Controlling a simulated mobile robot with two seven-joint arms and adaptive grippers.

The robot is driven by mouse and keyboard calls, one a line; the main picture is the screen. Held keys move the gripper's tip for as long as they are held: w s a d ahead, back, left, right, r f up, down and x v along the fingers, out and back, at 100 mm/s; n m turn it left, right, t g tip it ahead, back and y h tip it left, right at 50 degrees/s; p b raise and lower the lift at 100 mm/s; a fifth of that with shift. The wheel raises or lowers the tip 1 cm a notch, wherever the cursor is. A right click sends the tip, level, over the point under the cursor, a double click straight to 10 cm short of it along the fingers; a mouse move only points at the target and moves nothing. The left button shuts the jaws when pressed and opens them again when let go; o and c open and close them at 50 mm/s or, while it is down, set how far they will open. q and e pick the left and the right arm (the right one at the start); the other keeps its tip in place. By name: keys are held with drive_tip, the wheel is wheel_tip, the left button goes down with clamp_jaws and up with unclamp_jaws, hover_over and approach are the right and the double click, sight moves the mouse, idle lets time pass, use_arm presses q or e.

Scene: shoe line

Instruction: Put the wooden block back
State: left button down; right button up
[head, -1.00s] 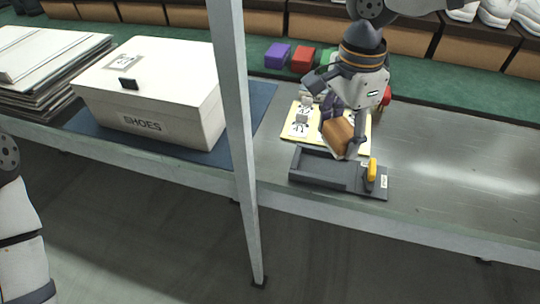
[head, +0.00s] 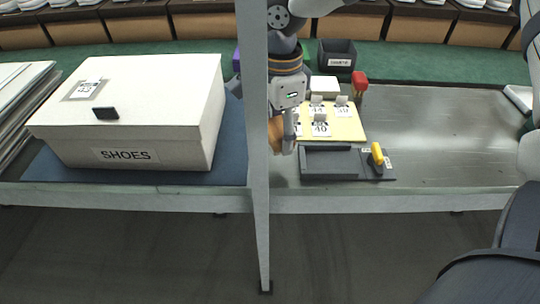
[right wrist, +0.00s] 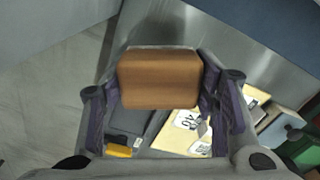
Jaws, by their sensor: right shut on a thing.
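My right gripper (head: 284,138) is shut on the wooden block (head: 276,134), a brown block with rounded edges. In the head view the upright post hides part of the block and gripper. In the right wrist view the block (right wrist: 160,78) sits between the two fingers. The gripper holds it just left of the dark grey tray (head: 330,162), which has an empty-looking recess and a yellow handle (head: 377,153) at its right end. My left gripper is not in view.
The grey post (head: 254,200) stands in front of the bench. Left of it is the white SHOES box (head: 130,120) on a blue mat. A yellow board (head: 345,124) with tags lies behind the tray, near a red-topped object (head: 360,80) and dark bin (head: 337,55). Bare metal bench lies right.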

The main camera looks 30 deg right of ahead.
sight(279, 126)
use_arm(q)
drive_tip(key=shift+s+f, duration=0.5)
use_arm(e)
wheel_tip(279, 126, down, 6)
drive_tip(key=shift+f, duration=0.15)
drive_tip(key=shift+f, duration=0.1)
drive_tip(key=o, duration=1)
wheel_tip(279, 126, up, 12)
drive_tip(key=shift+r+p, duration=0.15)
drive_tip(key=shift+p, duration=0.25)
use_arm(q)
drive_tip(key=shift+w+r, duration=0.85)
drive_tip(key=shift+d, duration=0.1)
